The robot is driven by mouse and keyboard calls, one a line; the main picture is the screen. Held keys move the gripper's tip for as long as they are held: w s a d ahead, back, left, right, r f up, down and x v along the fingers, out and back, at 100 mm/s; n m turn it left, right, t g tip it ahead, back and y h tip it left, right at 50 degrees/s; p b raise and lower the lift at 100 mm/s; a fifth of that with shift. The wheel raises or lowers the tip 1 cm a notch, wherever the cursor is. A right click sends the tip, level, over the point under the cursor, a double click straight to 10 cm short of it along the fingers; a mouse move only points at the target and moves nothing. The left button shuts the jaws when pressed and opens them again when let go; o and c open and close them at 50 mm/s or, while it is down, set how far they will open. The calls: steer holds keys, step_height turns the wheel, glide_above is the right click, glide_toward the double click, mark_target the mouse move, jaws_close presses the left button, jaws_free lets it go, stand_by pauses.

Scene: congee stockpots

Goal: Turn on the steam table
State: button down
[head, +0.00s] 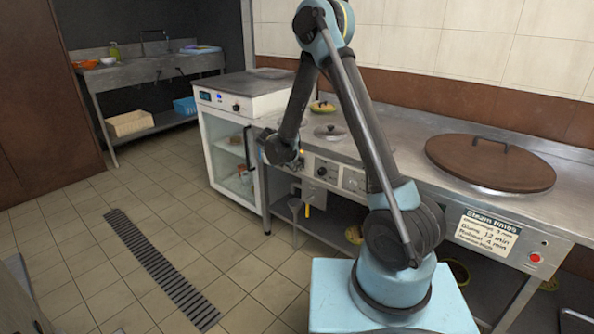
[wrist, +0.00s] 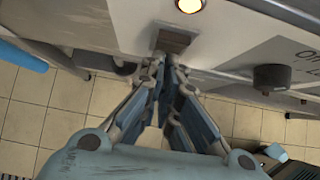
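The steam table (head: 400,135) is a long steel counter along the wall, with controls on its front panel. My gripper (head: 284,150) is at the left part of that panel. In the wrist view my gripper (wrist: 166,66) has its fingers together, with the tips just at a dark rectangular rocker switch (wrist: 174,41). I cannot tell whether the tips touch the switch. A lamp (wrist: 190,5) glows yellow-white beside the switch; the lit lamp (head: 302,153) also shows in the head view. A black knob (wrist: 272,77) sits to the right on the panel.
A white glass-door cabinet (head: 226,160) stands left of the steam table. A brown round lid (head: 490,163) covers a well at the right. A red button (head: 535,258) is beside the "Steam times" sign (head: 488,232). The tiled floor at left is open, with a drain grate (head: 160,268).

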steer(key=shift+w+d+r, duration=0.1)
steer(key=shift+r, duration=0.75)
steer(key=s+a+f+v, duration=0.1)
steer(key=v, duration=1.2)
steer(key=shift+s+f, duration=0.2)
steer(key=shift+f, duration=0.05)
